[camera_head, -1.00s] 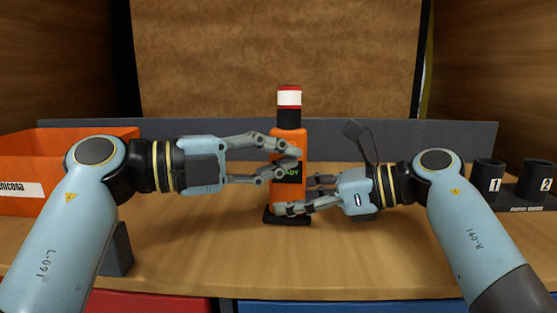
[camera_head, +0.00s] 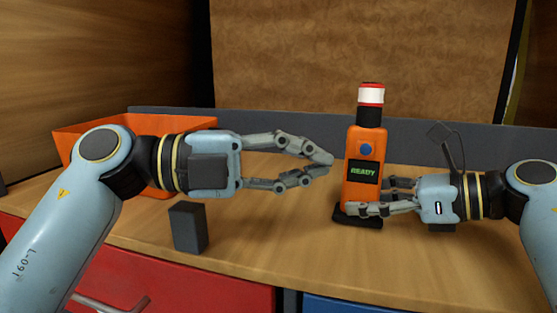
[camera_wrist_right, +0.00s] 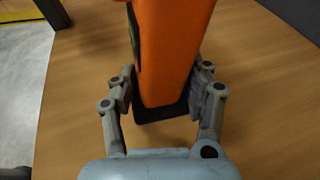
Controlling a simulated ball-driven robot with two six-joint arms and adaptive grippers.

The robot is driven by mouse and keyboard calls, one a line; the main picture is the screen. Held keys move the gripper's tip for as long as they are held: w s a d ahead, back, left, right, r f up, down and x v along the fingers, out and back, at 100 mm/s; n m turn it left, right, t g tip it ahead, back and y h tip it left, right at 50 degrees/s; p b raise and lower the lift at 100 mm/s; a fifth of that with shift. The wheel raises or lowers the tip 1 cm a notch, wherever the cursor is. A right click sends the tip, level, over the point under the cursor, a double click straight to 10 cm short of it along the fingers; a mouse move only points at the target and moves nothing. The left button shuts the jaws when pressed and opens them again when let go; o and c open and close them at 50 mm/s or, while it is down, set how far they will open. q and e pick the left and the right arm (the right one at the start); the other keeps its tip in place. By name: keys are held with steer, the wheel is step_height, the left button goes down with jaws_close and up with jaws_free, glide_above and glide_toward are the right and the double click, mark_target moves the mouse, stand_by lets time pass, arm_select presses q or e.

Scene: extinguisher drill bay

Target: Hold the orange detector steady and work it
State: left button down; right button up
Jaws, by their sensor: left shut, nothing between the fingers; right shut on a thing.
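The orange detector (camera_head: 361,193) stands upright on the desk at right of centre in the head view. It has a red and white top (camera_head: 370,96), a blue button (camera_head: 366,149), a screen (camera_head: 364,172) reading READY in green, and a black foot (camera_head: 350,219). My right gripper (camera_head: 370,197) is shut on its lower body from the right. In the right wrist view, its fingers lie on both sides of the orange body (camera_wrist_right: 172,50). My left gripper (camera_head: 329,164) is shut and empty, left of the detector and apart from it, at about screen height.
An orange bin (camera_head: 85,137) stands at the back left, partly behind my left arm. A dark grey block (camera_head: 188,228) stands near the desk's front edge. A low grey ledge (camera_head: 290,141) runs along the back. Bare desk (camera_head: 275,225) lies between block and detector.

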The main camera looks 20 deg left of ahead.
arm_select(q)
steer(key=shift+v, duration=1.75)
arm_select(e)
steer(key=shift+s+f, duration=0.1)
steer(key=shift+f, duration=0.4)
steer(key=o, duration=1.2)
steer(key=shift+r, duration=0.1)
steer(key=shift+c, duration=0.2)
arm_select(q)
steer(key=shift+w, duration=0.15)
arm_select(e)
steer(key=shift+d+r, duration=0.1)
steer(key=shift+r, duration=0.05)
